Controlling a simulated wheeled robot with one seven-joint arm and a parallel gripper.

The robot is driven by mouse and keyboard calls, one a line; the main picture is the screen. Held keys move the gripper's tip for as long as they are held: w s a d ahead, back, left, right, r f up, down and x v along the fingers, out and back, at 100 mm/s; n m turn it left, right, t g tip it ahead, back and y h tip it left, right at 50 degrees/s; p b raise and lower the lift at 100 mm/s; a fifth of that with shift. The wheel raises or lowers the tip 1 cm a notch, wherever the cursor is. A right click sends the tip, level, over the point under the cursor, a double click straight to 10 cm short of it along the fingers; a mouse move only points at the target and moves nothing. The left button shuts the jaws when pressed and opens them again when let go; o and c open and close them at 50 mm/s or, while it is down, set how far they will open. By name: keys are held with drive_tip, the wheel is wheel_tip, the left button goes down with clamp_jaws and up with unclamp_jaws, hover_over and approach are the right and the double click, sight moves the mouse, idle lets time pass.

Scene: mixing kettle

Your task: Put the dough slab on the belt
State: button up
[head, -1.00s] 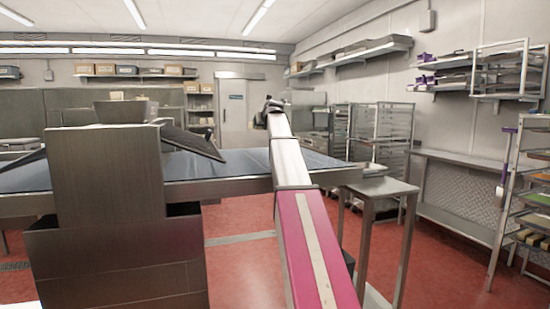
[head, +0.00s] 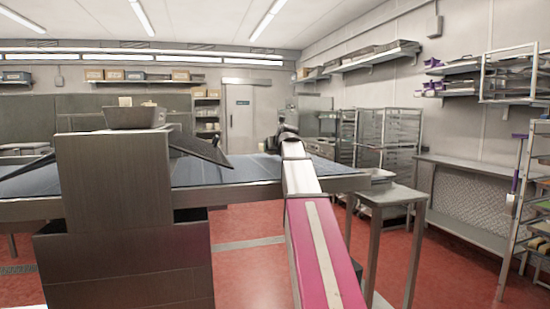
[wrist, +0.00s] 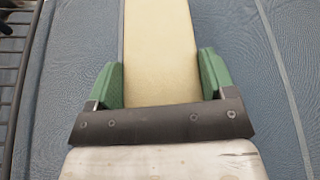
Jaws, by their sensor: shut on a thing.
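In the wrist view my gripper (wrist: 162,88) has its green fingers on both sides of the pale yellow dough slab (wrist: 160,45) and is shut on it. The slab reaches out past the fingertips to the top of the picture. Blue belt fabric (wrist: 260,60) lies behind and below the slab; I cannot tell whether the slab touches it. In the head view the blue belt (head: 235,171) runs across the middle, and my arm reaches out over its right part. The slab is hidden there behind the arm.
A steel cabinet (head: 115,190) with a metal pan (head: 135,117) on top stands at front left, hiding part of the belt. A small steel table (head: 392,196) stands right of my arm. Racks (head: 385,140) stand behind.

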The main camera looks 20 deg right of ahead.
drive_tip(key=shift+f, duration=1.9)
drive_tip(key=o, duration=1.2)
drive_tip(key=shift+f, duration=0.1)
drive_tip(key=v, duration=1.2)
